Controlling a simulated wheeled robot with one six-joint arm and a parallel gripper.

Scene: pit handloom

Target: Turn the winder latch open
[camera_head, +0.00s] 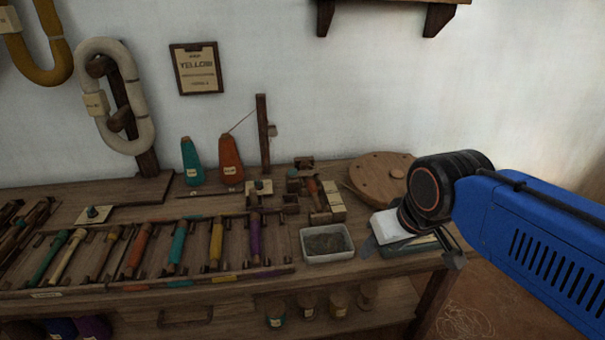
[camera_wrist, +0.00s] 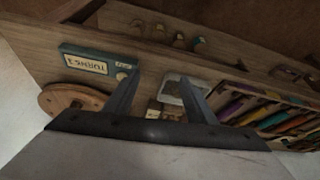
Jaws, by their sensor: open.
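The winder looks to be the small wooden assembly (camera_head: 308,185) with an orange-red bobbin in the middle of the bench. Its latch is too small to tell apart. In the wrist view, small pale and dark blocks (camera_wrist: 155,111) from that area show between my fingers, partly hidden by my gripper body. My gripper (camera_wrist: 158,82) is open and empty, with its two dark fingers spread above the bench. In the head view my blue arm reaches in from the right, and the gripper (camera_head: 455,258) is mostly hidden at the bench's right end, apart from the winder.
A tray (camera_head: 304,246) of dark bits stands in front of the winder. A round wooden disc (camera_head: 378,178) lies behind right. A teal "TURNS" book (camera_wrist: 75,58) lies near my fingers. Racked coloured bobbins (camera_head: 176,248) fill the left. Two cones (camera_head: 231,160) and a post (camera_head: 263,135) stand behind.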

